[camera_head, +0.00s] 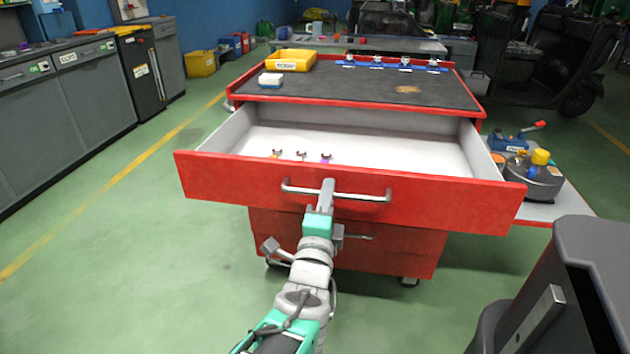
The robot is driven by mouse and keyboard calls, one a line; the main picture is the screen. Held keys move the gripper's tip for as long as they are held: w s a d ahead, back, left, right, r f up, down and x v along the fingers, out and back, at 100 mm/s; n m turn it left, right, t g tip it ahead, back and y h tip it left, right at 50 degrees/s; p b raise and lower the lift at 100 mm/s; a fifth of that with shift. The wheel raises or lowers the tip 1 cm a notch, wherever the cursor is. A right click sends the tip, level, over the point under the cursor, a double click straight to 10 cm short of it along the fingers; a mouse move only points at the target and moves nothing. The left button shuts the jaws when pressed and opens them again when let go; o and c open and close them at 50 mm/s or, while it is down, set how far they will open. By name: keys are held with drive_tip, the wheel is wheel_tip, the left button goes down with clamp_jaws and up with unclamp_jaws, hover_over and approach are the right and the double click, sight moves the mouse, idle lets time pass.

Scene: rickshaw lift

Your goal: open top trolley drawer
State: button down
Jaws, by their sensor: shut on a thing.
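The red trolley (240,104) stands ahead with a dark mat on its top. Its top drawer (225,181) is pulled well out toward me, and its white inside shows. Several small parts (301,156) lie in the drawer near its front wall. The drawer's grey bar handle (365,197) runs across the middle of the red front. The fingertips are small in view. Lower drawers (400,250) below are shut and partly hidden by my arm.
A yellow bin (290,61) and a white box (271,80) sit on the trolley top. A side shelf (545,212) with a round device (532,176) juts out at the right. Grey cabinets (90,92) line the left. Green floor is clear left of the trolley.

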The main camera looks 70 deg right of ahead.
drive_tip(key=shift+a, duration=0.4)
drive_tip(key=c, duration=1.7)
unclamp_jaws()
drive_tip(key=shift+s+a, duration=0.1)
